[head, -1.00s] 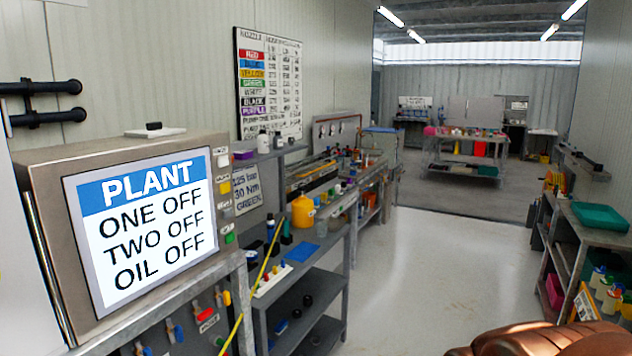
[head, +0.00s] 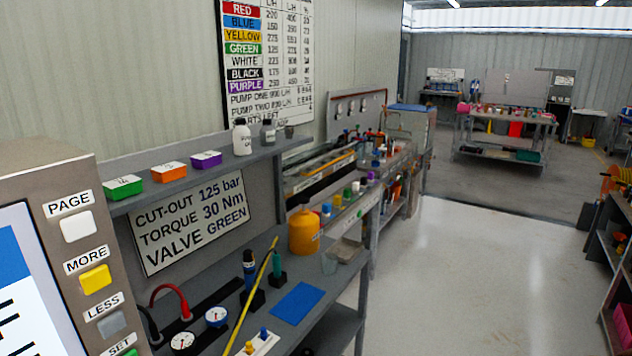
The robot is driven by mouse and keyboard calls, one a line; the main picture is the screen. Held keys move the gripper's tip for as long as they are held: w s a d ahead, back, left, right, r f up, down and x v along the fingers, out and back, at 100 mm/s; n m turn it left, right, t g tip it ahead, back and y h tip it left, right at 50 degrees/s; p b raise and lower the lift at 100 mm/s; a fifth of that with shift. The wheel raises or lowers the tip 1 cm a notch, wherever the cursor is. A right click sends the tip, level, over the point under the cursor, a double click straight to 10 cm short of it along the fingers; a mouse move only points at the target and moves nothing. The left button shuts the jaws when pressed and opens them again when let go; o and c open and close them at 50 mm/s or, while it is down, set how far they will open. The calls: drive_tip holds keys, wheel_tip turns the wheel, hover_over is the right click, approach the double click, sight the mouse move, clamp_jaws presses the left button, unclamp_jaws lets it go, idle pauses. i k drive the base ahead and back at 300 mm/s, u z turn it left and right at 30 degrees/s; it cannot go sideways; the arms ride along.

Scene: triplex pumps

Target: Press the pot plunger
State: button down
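I cannot make out a pot plunger for certain. An orange-yellow pot-like container (head: 304,231) with a narrower top stands upright on the grey bench in the head view, right of the sign. Whether it has a plunger is too small to tell. My gripper is not in view, so its distance from the container and its state do not show.
A panel with PAGE, MORE and LESS buttons (head: 94,279) stands close at left. A shelf (head: 225,165) holds green, orange and purple boxes and bottles. The bench has gauges (head: 215,317), a blue mat (head: 298,303) and a yellow rod (head: 250,300). The floor (head: 450,270) at right is clear.

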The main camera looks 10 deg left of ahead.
sight(303, 199)
drive_tip(key=u, duration=0.6)
drive_tip(key=i, duration=1.2)
drive_tip(key=u, duration=0.95)
drive_tip(key=i, duration=0.25)
drive_tip(key=u, duration=0.2)
